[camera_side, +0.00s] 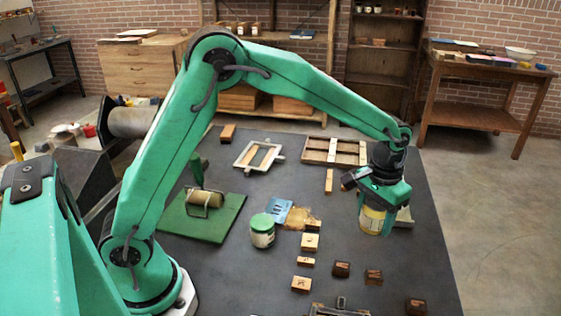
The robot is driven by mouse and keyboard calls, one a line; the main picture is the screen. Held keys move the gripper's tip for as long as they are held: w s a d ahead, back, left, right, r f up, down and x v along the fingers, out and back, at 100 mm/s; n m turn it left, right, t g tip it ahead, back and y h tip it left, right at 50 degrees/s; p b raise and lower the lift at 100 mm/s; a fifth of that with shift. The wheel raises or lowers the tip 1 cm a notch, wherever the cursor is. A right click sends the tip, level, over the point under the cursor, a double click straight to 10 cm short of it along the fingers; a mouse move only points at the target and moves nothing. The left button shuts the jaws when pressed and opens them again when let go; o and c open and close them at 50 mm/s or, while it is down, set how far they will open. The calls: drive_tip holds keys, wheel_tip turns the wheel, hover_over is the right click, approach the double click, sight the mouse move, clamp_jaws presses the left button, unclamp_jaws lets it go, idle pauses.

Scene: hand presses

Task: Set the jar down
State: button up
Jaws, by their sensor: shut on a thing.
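My gripper (378,203) points down at the right of the dark work surface (300,185). It is shut on a jar (372,221) with a yellowish band and a pale lower part. The jar is upright and its top is hidden by the gripper. I cannot tell whether its bottom touches the surface. A second jar (262,231), with a green lid and a pale label, stands upright near the middle of the surface, apart from my gripper.
A green board (230,213) with a roller (205,199) lies at the left. Several wooden blocks (311,242) lie between the two jars and in front. A light frame (259,156) and a wooden tray (335,151) lie behind.

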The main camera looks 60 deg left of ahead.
drive_tip(key=w+a+f, duration=0.2)
drive_tip(key=a, duration=0.1)
drive_tip(key=w+a+f, duration=0.2)
drive_tip(key=a, duration=0.1)
drive_tip(key=w+a+f, duration=0.2)
drive_tip(key=a+f, duration=0.1)
drive_tip(key=shift+w+a, duration=0.2)
drive_tip(key=shift+w, duration=0.2)
drive_tip(key=shift+f, duration=0.1)
drive_tip(key=shift+f, duration=1.9)
drive_tip(key=shift+f, duration=0.15)
drive_tip(key=o, duration=1.1)
